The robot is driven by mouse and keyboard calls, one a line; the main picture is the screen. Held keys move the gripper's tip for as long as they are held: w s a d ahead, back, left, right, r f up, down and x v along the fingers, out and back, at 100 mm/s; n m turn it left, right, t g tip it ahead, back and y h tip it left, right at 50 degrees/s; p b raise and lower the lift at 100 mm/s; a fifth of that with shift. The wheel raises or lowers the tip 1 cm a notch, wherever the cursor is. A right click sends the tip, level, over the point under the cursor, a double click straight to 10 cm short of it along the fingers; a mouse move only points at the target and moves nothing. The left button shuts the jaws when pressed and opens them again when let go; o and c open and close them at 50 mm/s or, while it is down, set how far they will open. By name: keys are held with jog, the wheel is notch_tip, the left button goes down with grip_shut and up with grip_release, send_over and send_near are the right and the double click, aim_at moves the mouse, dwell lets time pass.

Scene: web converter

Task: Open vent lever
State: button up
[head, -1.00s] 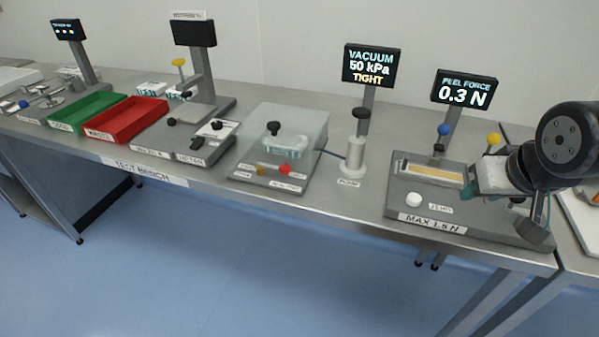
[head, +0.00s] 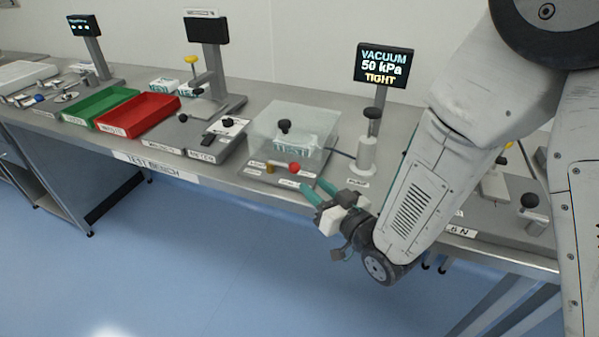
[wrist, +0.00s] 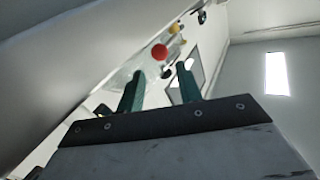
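A clear vacuum box (head: 262,128) stands on a grey base on the test bench. A red ball knob (head: 295,168) and a brass knob (head: 270,168) sit at the base's front edge. Their small labels are not legible, so I cannot confirm which is the vent lever. My gripper (head: 313,185) has green fingers, held apart and empty, just in front of the box's right front edge. In the wrist view, the red knob (wrist: 159,52) shows beyond and between the open fingers (wrist: 159,80), apart from them.
A screen (head: 384,66) reads "VACUUM 50 kPa TIGHT". The white pump (head: 366,155) with a black knob stands right of the box. Red (head: 140,118) and green (head: 100,108) trays lie left. The peel fixture at right is partly hidden by my arm. Open floor lies in front.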

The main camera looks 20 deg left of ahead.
aim_at(298, 171)
jog(key=x, duration=0.7)
grip_shut()
